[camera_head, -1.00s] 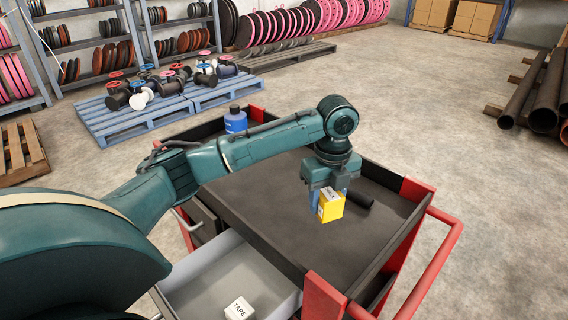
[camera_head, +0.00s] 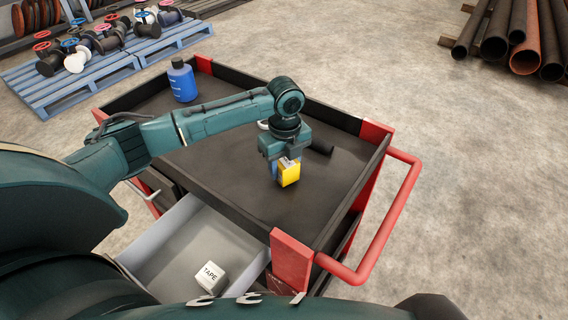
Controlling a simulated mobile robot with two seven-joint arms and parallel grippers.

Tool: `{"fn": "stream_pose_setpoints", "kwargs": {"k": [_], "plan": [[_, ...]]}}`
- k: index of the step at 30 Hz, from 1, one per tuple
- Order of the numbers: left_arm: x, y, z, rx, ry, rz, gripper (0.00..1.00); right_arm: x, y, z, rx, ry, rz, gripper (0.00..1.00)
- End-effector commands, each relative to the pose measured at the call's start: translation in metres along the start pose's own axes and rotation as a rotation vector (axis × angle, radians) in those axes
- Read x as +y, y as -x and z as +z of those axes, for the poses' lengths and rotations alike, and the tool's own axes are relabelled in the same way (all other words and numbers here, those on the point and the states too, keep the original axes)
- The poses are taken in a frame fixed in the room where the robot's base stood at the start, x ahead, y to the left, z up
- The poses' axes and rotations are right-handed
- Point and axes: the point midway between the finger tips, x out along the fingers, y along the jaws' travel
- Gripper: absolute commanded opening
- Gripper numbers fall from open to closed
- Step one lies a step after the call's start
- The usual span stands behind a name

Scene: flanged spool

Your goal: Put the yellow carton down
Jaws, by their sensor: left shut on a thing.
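The yellow carton (camera_head: 289,175) is in my left gripper (camera_head: 284,168), over the dark top of the red and black cart (camera_head: 232,178). The gripper points down and is shut on the carton, with its fingers partly hiding it. I cannot tell whether the carton's underside touches the cart top. My right gripper is not in view.
A blue bottle (camera_head: 182,80) stands at the cart top's far left corner. A black cylinder (camera_head: 319,147) lies just behind the carton. An open drawer (camera_head: 168,252) holds a white TAPE box (camera_head: 211,274). The cart has raised edges and a red handle (camera_head: 391,222).

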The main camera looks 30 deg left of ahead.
Motion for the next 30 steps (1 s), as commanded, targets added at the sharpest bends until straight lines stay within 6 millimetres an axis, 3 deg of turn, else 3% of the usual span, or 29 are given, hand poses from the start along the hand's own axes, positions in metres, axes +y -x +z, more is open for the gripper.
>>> {"fn": "stream_pose_setpoints", "kwargs": {"k": [13, 14, 15, 21, 30], "plan": [[-0.0006, -0.009, -0.0003, 0.0, -0.001, -0.002, 0.14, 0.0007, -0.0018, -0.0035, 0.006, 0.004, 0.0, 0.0], [-0.0003, -0.0094, -0.0003, 0.0, -0.002, -0.001, 0.48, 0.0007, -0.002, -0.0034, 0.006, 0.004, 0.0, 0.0], [-0.0003, -0.0093, -0.0003, 0.0, -0.002, -0.001, 0.51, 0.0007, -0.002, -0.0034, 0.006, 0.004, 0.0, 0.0], [-0.0002, -0.009, -0.0003, 0.0, -0.001, -0.001, 0.67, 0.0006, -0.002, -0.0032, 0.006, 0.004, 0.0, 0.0], [-0.0005, -0.0052, 0.0, -0.001, -0.001, -0.002, 0.67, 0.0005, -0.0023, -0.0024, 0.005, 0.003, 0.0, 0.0]]}}
